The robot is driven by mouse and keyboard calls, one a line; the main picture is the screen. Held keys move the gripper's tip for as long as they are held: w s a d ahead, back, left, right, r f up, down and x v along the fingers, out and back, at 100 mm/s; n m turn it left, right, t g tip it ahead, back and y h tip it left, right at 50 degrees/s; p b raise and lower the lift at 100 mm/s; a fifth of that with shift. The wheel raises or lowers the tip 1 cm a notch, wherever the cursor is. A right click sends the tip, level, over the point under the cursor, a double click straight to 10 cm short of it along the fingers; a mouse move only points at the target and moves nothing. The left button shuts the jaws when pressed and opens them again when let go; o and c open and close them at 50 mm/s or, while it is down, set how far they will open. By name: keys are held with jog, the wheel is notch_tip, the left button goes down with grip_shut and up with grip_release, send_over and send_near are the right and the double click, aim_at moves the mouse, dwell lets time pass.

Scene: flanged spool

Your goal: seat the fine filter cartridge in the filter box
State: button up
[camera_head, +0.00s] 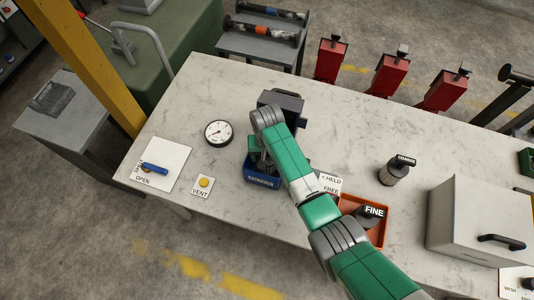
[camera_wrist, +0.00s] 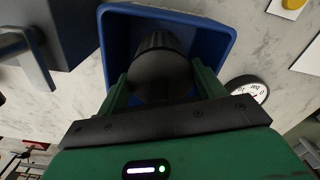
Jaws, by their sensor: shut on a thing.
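The fine filter cartridge (camera_head: 366,219), dark with a FINE label, lies in the orange tray (camera_head: 346,201) right of my arm. The dark grey filter box (camera_head: 284,101) stands behind my wrist; my arm hides part of it. A dark grey housing with a lever, apparently the box, shows in the wrist view (camera_wrist: 62,28). My gripper (camera_head: 258,161) is low at the blue bin (camera_head: 262,180). In the wrist view my gripper (camera_wrist: 160,88) is shut on a dark ribbed cylinder (camera_wrist: 158,68), inside the bin's walls (camera_wrist: 222,38). No label shows on the cylinder.
A cartridge labelled COARSE (camera_head: 395,171) stands on the table at right. A dial gauge (camera_head: 218,132), a blue-handled valve (camera_head: 153,169) and a yellow VENT button (camera_head: 204,182) are at left. A HELD/FREE sign (camera_head: 330,183) lies beside my arm. A large grey case (camera_head: 480,225) fills the right end.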

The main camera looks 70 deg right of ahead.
jog(key=shift+f+b, duration=0.4)
jog(key=shift+f, duration=0.15)
jog(key=o, duration=1.1)
jog(key=shift+o, duration=0.2)
notch_tip(320, 180, up, 8)
jog(key=shift+f+p, duration=0.1)
jog(key=shift+p, duration=0.55)
